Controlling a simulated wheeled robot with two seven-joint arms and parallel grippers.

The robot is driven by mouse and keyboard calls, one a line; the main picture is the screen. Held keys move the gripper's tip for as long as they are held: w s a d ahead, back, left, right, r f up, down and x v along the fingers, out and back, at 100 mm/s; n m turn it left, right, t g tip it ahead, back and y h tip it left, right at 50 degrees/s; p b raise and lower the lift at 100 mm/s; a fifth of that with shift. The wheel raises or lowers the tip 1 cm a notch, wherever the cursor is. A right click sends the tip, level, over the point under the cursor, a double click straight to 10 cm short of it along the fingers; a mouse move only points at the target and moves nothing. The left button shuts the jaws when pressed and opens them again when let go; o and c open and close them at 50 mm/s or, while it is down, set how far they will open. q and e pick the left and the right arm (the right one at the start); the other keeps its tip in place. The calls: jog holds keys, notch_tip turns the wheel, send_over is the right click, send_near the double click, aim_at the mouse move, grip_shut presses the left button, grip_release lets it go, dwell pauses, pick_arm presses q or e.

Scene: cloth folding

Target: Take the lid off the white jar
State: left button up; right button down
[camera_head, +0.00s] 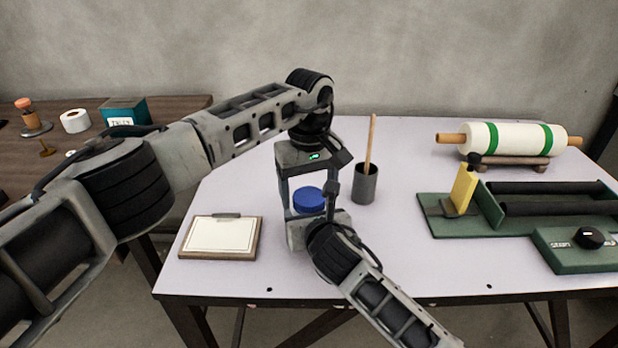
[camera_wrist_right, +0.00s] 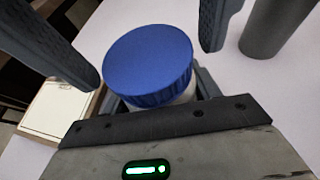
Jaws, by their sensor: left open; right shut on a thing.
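The white jar (camera_wrist_right: 182,97) shows as a pale sliver under its blue ribbed lid (camera_wrist_right: 148,62) in the right wrist view. The lid (camera_head: 308,199) is on the jar near the table's middle in the head view, where the body is mostly hidden. My right gripper (camera_head: 312,226) comes from the front and is shut on the jar below the lid. My left gripper (camera_head: 308,188) points down from above, open, its fingers on either side of the lid. In the right wrist view its dark fingers stand apart from the lid.
A grey cup (camera_head: 365,186) with a wooden stick stands close right of the jar. A clipboard (camera_head: 221,236) lies to the left. The front middle table is clear.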

pick_arm(q)
jog(key=c, duration=1)
jog(key=shift+n, duration=1.7)
jog(key=o, duration=1.1)
jog(key=shift+r, duration=2.4)
jog(key=shift+c, duration=0.5)
notch_tip(320, 180, up, 3)
jog(key=shift+n, duration=0.5)
jog(key=shift+f, duration=3.9)
